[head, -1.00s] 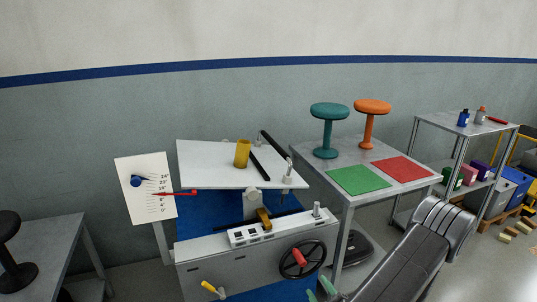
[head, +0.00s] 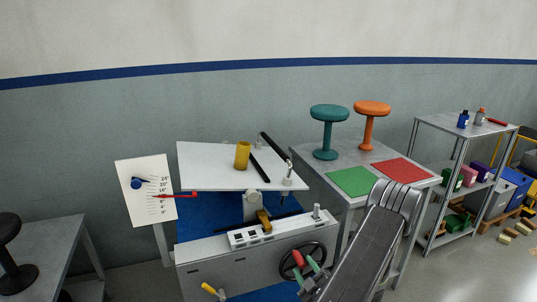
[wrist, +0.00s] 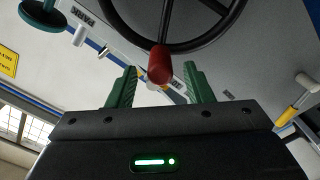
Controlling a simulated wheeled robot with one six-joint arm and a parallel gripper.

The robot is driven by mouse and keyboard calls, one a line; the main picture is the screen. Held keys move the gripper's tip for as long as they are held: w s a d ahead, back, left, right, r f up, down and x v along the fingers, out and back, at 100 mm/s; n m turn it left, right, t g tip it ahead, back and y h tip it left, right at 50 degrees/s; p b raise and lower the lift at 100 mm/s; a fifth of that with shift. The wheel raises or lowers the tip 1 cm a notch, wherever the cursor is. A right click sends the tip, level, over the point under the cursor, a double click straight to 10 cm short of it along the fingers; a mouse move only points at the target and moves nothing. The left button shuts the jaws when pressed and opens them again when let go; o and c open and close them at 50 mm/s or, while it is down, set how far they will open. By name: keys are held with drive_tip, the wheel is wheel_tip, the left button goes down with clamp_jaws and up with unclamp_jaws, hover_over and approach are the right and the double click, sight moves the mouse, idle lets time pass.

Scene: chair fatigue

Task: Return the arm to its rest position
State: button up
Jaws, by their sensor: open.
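My gripper (head: 312,270) is at the bottom of the head view, in front of the machine's black handwheel (head: 292,262). Its two green fingers are apart with nothing between them in the head view. In the wrist view my gripper (wrist: 160,88) also shows its green fingers spread. The wheel's red handle (wrist: 160,64) appears beyond and between the fingertips there; I cannot tell the exact gap, but the fingers are not closed on it. My arm comes in from the lower right of the head view.
The grey machine (head: 225,272) carries a tilted white board (head: 215,165) with a yellow cylinder (head: 242,155). A table (head: 340,152) at its right holds teal (head: 328,130) and orange (head: 369,125) stools and green and red mats. A shelf (head: 440,122) stands further right.

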drive_tip(key=shift+x, duration=0.9)
drive_tip(key=shift+w+a+f, duration=0.15)
drive_tip(key=shift+f, duration=0.05)
drive_tip(key=shift+s+a+f+n+b, duration=0.15)
drive_tip(key=shift+s+a+n+b, duration=0.2)
drive_tip(key=shift+n+b, duration=0.35)
drive_tip(key=shift+w+a, duration=0.1)
